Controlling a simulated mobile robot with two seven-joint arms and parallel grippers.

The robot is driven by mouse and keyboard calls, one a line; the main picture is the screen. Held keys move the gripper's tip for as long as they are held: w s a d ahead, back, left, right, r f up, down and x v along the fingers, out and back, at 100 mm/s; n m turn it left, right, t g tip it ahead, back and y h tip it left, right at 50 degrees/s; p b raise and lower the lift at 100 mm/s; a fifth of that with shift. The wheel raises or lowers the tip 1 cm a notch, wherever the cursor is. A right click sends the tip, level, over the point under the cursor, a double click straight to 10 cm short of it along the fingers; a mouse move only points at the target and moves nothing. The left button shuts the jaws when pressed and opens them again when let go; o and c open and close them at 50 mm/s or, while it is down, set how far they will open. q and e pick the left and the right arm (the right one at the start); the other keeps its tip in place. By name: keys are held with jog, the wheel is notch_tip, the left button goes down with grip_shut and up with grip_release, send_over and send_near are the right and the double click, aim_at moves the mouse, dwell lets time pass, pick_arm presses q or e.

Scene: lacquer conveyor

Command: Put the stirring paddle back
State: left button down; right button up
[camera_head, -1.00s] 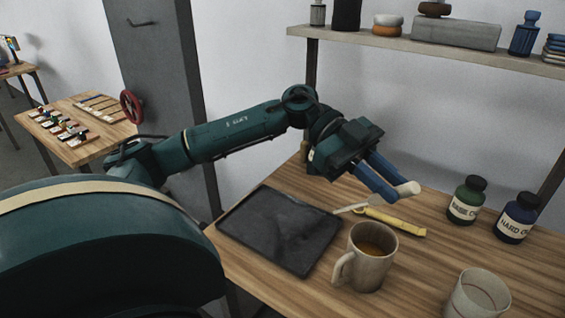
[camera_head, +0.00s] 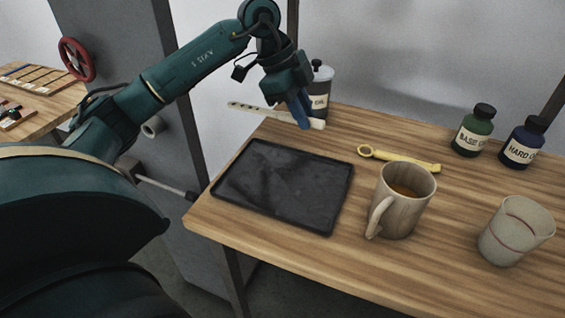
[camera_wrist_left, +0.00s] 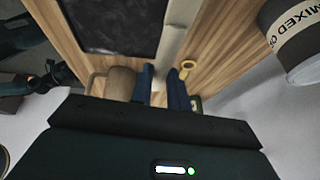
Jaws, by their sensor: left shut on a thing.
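The stirring paddle (camera_head: 262,112) is a pale, flat stick with small holes toward its left end. My left gripper (camera_head: 303,118) is shut on it near its right end and holds it raised behind the black tray (camera_head: 235,208). The paddle lies roughly level, its holed end pointing left past the table's edge. In the left wrist view the paddle (camera_wrist_left: 176,35) runs upward from between the blue fingers (camera_wrist_left: 160,88), and part of it is hidden by the gripper.
A labelled oil canister (camera_head: 321,90) stands close behind the gripper. A yellow tool (camera_head: 400,158), a mug of brown liquid (camera_head: 405,210), an empty-looking cup (camera_head: 515,232), a green bottle (camera_head: 474,132) and a blue bottle (camera_head: 522,143) stand or lie to the right on the table.

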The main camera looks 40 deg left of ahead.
pick_arm(q)
jog(key=shift+w+a+f, duration=0.1)
jog(key=shift+a+f, duration=0.05)
jog(key=shift+a, duration=0.25)
send_near(304, 165)
jog(key=x, duration=0.5)
jog(key=shift+w+d, duration=0.15)
jog(key=shift+d, duration=0.1)
jog(key=shift+f, duration=0.1)
jog(key=shift+f, duration=0.1)
jog(key=shift+f, duration=0.25)
jog(key=c, duration=1.3)
grip_release()
jog(key=shift+c, duration=0.2)
